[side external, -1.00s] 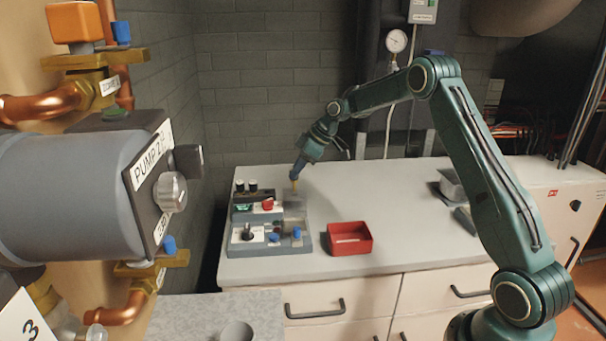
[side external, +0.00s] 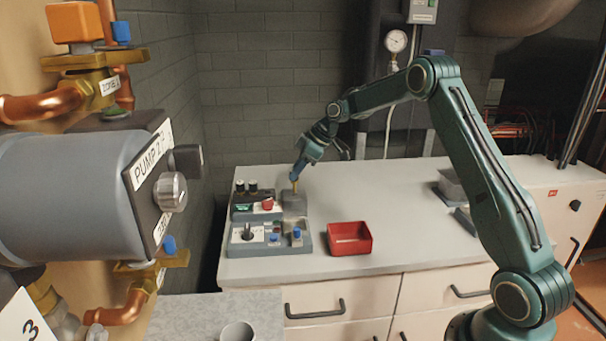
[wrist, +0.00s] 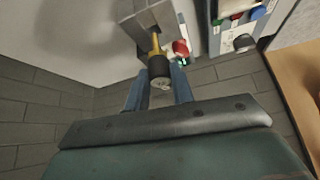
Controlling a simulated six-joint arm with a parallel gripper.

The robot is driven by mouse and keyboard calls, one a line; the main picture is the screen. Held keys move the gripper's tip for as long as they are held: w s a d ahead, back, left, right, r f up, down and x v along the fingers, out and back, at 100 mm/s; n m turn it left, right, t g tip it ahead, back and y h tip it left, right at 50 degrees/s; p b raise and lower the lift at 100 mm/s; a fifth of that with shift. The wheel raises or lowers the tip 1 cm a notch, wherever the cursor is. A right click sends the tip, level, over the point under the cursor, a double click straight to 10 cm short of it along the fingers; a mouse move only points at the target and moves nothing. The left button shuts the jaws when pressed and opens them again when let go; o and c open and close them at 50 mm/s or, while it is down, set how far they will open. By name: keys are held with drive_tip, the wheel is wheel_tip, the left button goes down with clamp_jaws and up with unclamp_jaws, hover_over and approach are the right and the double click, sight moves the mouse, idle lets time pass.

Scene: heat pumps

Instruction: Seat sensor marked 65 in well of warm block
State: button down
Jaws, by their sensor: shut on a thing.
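My gripper (side external: 296,178) points down over the grey metal block (side external: 294,204) on the bench at left. It is shut on a sensor with a brass-yellow stem (side external: 294,187). In the wrist view the sensor (wrist: 157,66) has a dark round cap between my blue fingers, and its stem points at the top of the block (wrist: 146,18). The stem's lower end meets the block's top in the picture; I cannot tell how deep it sits in a well. No marking is readable on the sensor or the block.
Beside the block is a control unit with a red knob (side external: 267,203). A front unit with a black knob (side external: 248,231) and blue parts stands nearer the bench edge. A red open tray (side external: 349,238) is to the right. The bench behind it is clear.

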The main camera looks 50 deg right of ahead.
sight(298, 180)
drive_tip(key=shift+f, duration=1.95)
idle(1.7)
drive_tip(key=c, duration=1.1)
unclamp_jaws()
drive_tip(key=shift+r, duration=0.15)
drive_tip(key=v, duration=1.3)
drive_tip(key=shift+s+d+r, duration=0.15)
drive_tip(key=shift+s, duration=0.05)
